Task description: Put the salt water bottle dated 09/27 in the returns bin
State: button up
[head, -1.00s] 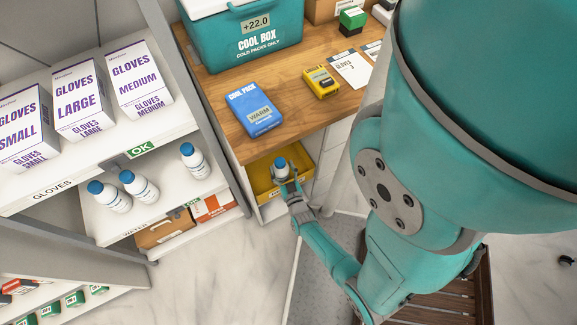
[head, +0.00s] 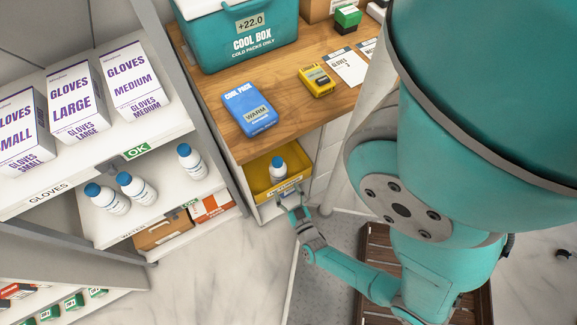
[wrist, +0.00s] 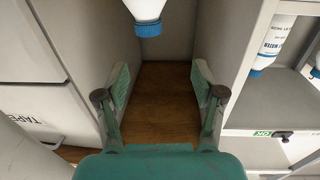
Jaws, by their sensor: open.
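A white bottle with a blue cap (head: 278,168) stands upright in the yellow bin (head: 302,165) under the wooden counter. The writing on the bin's front label is too small to read. The same bottle shows upside down at the top of the wrist view (wrist: 149,12), beyond my fingertips. My gripper (head: 291,209) is open and empty, just in front of the bin and apart from the bottle. Its two fingers stand wide apart in the wrist view (wrist: 160,82). No bottle date is legible.
Several similar blue-capped bottles, one here (head: 190,162), stand on the white shelf (head: 165,200) to the left. A cool box (head: 237,45), a blue cool pack (head: 250,110) and a yellow device (head: 317,81) are on the counter. A cardboard box (head: 165,231) sits lower left.

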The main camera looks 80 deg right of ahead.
jog(key=s+a+r+n+t+y, duration=0.1)
jog(key=a+r+n+y, duration=0.2)
jog(key=r, duration=0.8)
jog(key=s+a+r+n+t+y, duration=0.1)
jog(key=a+r+n+t+y, duration=0.1)
jog(key=a+r+n+y, duration=0.2)
jog(key=s+a+r+n+t+y, duration=0.1)
jog(key=a+r+n+y, duration=0.3)
jog(key=a+r, duration=0.9)
notch_tip(320, 180, up, 6)
jog(key=s+y, duration=0.1)
jog(key=y, duration=0.2)
jog(key=shift+a+y, duration=0.2)
jog(key=shift+y, duration=0.2)
jog(key=shift+s, duration=0.1)
